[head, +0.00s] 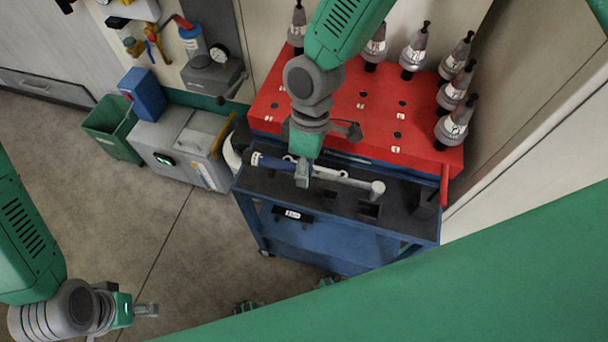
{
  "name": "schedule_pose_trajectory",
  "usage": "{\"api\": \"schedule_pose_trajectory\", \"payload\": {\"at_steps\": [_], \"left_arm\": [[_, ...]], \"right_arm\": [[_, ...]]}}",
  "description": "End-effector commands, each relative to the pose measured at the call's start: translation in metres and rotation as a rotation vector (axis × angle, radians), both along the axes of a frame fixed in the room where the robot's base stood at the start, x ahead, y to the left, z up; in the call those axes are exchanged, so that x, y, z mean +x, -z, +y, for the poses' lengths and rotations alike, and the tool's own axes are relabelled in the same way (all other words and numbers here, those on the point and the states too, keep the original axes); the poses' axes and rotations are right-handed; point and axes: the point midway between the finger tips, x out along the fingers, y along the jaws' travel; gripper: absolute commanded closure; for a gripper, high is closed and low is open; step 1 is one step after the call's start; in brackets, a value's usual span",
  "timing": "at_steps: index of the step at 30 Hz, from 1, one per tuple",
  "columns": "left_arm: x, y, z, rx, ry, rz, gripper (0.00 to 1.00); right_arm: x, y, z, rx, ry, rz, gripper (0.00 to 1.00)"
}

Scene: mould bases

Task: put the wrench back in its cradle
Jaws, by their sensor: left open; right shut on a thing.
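My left gripper (146,310) is open and empty at lower left, over the floor, away from the cart.
A red rack (350,110) with several tool holders (453,128) stands behind the wrench on the cart. A grey box (180,145), a green bin (110,128) and a blue container (143,92) are at left. The floor (150,225) left of the cart is clear.

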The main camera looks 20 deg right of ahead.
Motion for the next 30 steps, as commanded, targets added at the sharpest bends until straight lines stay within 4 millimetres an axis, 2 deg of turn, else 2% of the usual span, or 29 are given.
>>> {"api": "schedule_pose_trajectory", "payload": {"at_steps": [8, 20, 30], "left_arm": [[0.000, 0.010, 0.000, 0.000, 0.001, 0.000, 0.52], [0.000, 0.048, -0.001, 0.000, 0.001, 0.000, 0.52], [0.000, 0.046, 0.000, 0.000, 0.000, 0.000, 0.52]], "right_arm": [[0.002, 0.013, -0.005, -0.016, 0.021, -0.026, 1.00], [0.002, 0.051, -0.002, -0.019, 0.020, -0.025, 1.00], [0.002, 0.059, -0.004, -0.016, 0.020, -0.026, 1.00]]}}
